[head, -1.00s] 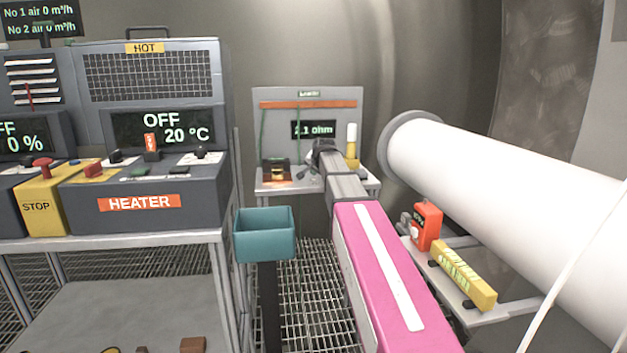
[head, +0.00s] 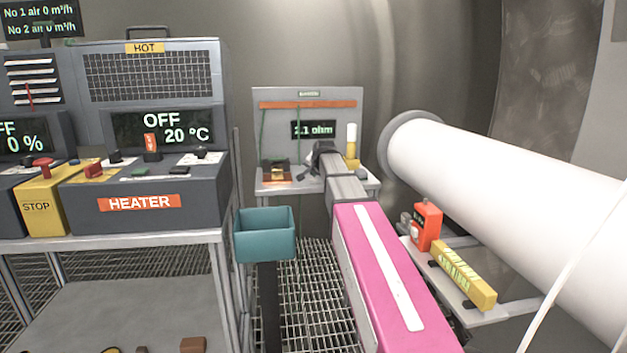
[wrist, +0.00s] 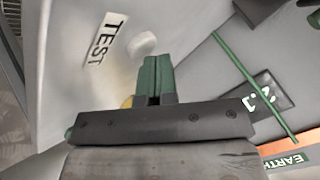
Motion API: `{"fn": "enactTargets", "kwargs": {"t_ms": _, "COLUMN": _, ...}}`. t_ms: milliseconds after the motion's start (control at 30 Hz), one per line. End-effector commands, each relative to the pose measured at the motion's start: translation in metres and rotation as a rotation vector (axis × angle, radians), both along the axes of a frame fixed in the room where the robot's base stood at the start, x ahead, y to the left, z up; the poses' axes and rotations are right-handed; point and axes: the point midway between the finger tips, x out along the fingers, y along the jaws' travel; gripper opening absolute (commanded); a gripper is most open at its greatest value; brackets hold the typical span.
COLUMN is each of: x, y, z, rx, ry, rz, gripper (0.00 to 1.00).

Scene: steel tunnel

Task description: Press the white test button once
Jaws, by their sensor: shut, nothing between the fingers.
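The white test button (wrist: 141,43) shows in the wrist view, beside the TEST label (wrist: 105,40) on a pale grey panel. My gripper (wrist: 155,60) has its green fingers together, with nothing between them. The fingertips appear just beside the button in the picture; I cannot tell whether they touch it. In the head view my gripper (head: 312,160) is at the earth test bench (head: 272,188), in front of its backboard, and the button cannot be made out there. The bench display (head: 313,129) reads 2.1 ohm.
A heater unit (head: 150,205) stands on a bench to the left. A teal bin (head: 264,240) is left of my arm. To the right are a large white pipe (head: 500,190), an orange device (head: 427,226) and a yellow bar (head: 462,275) on a shelf.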

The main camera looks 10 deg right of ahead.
Motion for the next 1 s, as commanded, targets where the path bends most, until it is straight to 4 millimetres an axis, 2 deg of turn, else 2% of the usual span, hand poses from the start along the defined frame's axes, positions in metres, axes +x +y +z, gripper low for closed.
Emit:
{"fn": "enactTargets", "kwargs": {"t_ms": 533, "x": 0.000, "y": 0.000, "z": -0.001, "rx": 0.000, "ry": 0.001, "rz": 0.001, "gripper": 0.00}}
{"fn": "enactTargets", "kwargs": {"t_ms": 1000, "x": 0.000, "y": 0.000, "z": 0.015, "rx": 0.000, "ry": 0.001, "rz": 0.000, "gripper": 0.00}}
